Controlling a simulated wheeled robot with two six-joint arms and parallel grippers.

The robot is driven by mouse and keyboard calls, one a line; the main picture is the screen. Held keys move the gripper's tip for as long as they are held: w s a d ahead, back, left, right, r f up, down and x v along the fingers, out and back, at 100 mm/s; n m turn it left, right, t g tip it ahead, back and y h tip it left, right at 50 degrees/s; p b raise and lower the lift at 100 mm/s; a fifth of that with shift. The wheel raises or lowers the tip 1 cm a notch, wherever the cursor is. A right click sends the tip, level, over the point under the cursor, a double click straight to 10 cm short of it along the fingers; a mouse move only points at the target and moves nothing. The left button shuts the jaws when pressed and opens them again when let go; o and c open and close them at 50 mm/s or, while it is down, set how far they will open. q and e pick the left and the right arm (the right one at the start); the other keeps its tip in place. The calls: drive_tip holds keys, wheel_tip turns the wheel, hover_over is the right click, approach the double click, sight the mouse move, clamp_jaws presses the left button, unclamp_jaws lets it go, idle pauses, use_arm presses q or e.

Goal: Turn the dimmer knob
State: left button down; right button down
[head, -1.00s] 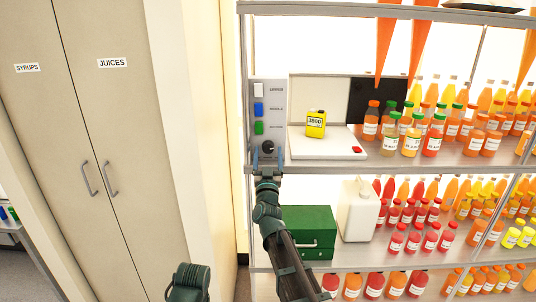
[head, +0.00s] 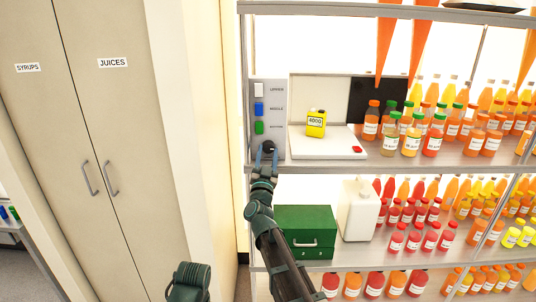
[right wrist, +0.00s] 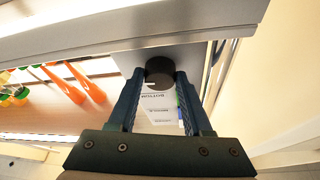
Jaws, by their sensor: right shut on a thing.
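The dimmer knob (head: 268,146) is round and dark, low on a grey panel (head: 278,100) at the shelf's left post. Above it sit white, blue and green switches. My right gripper (head: 267,148) reaches up to the knob from below. In the right wrist view, the two fingers of my right gripper (right wrist: 160,78) are shut on the sides of the knob (right wrist: 159,69), and a pale mark shows on its edge. The fingers partly cover the knob in the head view. My left gripper is not in view.
A white box with a red button (head: 335,142) and a yellow canister (head: 316,123) stand right of the panel. Juice bottles (head: 411,138) fill the shelves. A green box (head: 305,215) and white jug (head: 357,210) stand below. Cupboards (head: 105,130) are at left.

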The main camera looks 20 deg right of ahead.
drive_tip(key=shift+c, duration=1.7)
unclamp_jaws()
drive_tip(key=b+v, duration=0.5)
drive_tip(key=v, duration=0.9)
